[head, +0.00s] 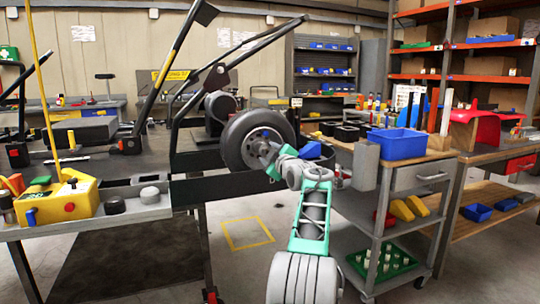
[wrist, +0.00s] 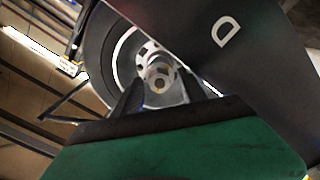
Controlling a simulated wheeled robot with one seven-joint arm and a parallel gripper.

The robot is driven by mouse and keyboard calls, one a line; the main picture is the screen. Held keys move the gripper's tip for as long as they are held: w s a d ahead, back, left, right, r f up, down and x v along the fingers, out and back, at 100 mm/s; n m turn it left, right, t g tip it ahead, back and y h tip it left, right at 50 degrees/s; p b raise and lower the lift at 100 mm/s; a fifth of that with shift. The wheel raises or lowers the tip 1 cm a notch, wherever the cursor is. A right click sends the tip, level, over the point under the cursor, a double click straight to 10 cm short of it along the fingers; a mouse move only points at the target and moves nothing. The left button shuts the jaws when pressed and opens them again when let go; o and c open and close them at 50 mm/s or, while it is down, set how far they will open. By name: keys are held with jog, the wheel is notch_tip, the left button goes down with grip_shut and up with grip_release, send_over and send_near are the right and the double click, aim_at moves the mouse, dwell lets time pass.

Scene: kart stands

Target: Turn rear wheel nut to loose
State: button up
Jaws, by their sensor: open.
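The rear wheel (head: 236,141), a black tyre on a grey rim, is mounted on the kart frame in the middle of the head view. My gripper (head: 271,156) is in front of its hub and hides part of it. In the wrist view the wheel (wrist: 97,50) fills the upper middle. The wheel nut (wrist: 160,84) shows as a small round piece at the centre of the hub. My gripper (wrist: 163,92) is open, with one dark finger on each side of the nut in the picture. I cannot tell whether the fingers touch it.
A dark panel marked D (wrist: 255,60) fills the upper right of the wrist view, close to the gripper. A trolley with a blue bin (head: 397,144) stands to the right of my arm. A yellow device (head: 62,200) sits on the left bench. Floor shows beneath the kart stand.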

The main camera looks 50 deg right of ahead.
jog(key=v, duration=0.8)
jog(key=w+a+r+g+y+p, duration=0.1)
jog(key=w+a+r+y+p, duration=0.25)
jog(key=w+a+p, duration=0.6)
jog(key=a+r+m+g+y+p, duration=0.25)
jog(key=a+p, duration=0.75)
jog(key=a, duration=1.4)
jog(key=s+a+g+y+p, duration=0.1)
jog(key=s+a+g+p, duration=0.1)
jog(key=a+p, duration=0.3)
jog(key=s+a+g+y+p, duration=0.1)
jog(key=s+a+g+p, duration=0.15)
jog(key=a, duration=0.55)
jog(key=s+a+g+p, duration=0.2)
jog(key=s+a+p, duration=0.2)
jog(key=s, duration=0.5)
jog(key=s+a+f+m+g+y+p, duration=0.1)
jog(key=s+a+g+p, duration=0.1)
jog(key=s+a+p, duration=0.3)
jog(key=s+a, duration=0.3)
jog(key=s, duration=0.1)
jog(key=shift+a, duration=0.25)
